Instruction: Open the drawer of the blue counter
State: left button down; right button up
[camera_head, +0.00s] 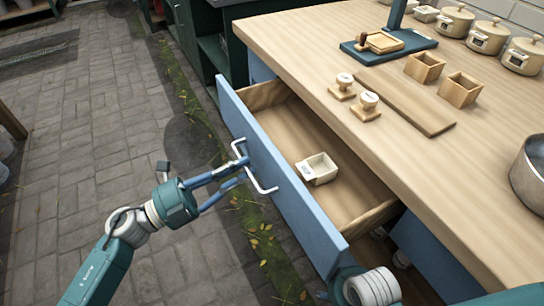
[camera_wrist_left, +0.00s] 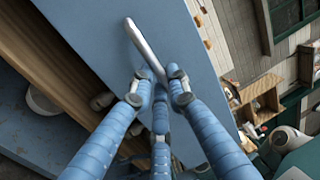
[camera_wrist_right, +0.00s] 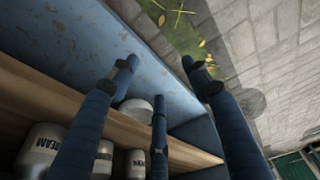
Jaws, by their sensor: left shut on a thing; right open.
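The blue counter (camera_head: 420,246) has a pale wooden top. Its drawer (camera_head: 275,172) is pulled well out, with its wooden inside showing.
On the counter top are stamps (camera_head: 368,106), small wooden boxes (camera_head: 425,67), a blue tray (camera_head: 365,56), lidded pots (camera_head: 488,37) and a metal pot (camera_head: 530,172). Labelled jars (camera_wrist_right: 40,147) stand on a shelf. The paved floor left of the drawer is clear.

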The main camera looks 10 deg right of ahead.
pick_arm(q)
jog(key=r+v, duration=0.3)
jog(key=v, duration=1.4)
jog(key=shift+a+b, duration=0.35)
jog(key=shift+b, duration=0.1)
pick_arm(e)
jog(key=shift+v, duration=1.45)
jog(key=shift+w, duration=0.2)
pick_arm(q)
jog(key=shift+r, duration=0.1)
jog(key=c, duration=1.7)
grip_release()
pick_arm(e)
jog(key=shift+d, duration=0.1)
pick_arm(q)
jog(key=shift+a, duration=0.1)
jog(key=v, duration=1.1)
jog(key=shift+s+a, duration=0.2)
jog(key=shift+a, duration=0.15)
